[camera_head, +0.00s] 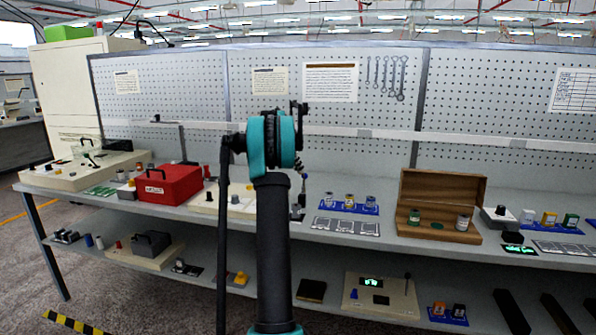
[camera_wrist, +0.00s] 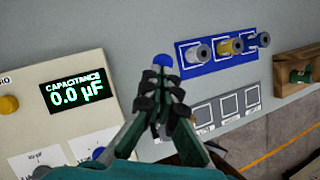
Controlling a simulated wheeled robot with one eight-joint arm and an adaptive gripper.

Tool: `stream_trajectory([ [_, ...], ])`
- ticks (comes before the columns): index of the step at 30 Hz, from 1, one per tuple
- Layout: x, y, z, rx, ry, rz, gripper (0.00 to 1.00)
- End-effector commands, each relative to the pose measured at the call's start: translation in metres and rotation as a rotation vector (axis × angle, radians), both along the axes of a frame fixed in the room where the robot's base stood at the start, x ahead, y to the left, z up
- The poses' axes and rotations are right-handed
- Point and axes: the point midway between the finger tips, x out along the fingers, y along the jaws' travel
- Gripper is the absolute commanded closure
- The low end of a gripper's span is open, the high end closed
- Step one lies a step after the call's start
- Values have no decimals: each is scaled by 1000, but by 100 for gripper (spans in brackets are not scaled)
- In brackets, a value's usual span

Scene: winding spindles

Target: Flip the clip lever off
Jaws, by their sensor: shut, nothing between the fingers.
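My gripper (camera_wrist: 164,98) is shut and empty, over the grey bench top in the wrist view. A small blue knob (camera_wrist: 163,61) shows just beyond its fingertips; it may be the end of the clip lever, but the fingers hide what lies below it. I cannot tell whether the fingers touch it or which way the lever stands. A cream meter panel (camera_wrist: 40,120) on the left has a display (camera_wrist: 76,93) reading CAPACITANCE 0.0 µF. In the head view my arm hides most of the gripper and part of that panel.
A blue tray (camera_wrist: 222,51) with several cylindrical parts and a grey marked plate (camera_wrist: 225,112) lie to the right. In the head view, an open wooden box (camera_head: 440,235) stands further right and a red case (camera_head: 168,185) left. A pegboard (camera_head: 360,130) rises behind.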

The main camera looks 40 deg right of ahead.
Motion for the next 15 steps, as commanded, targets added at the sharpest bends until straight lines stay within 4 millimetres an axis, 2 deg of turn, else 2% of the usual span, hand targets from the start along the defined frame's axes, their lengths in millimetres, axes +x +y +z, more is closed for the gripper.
stream_trajectory([
  [15, 6, -7, -3, -1, 0, 0, 100],
])
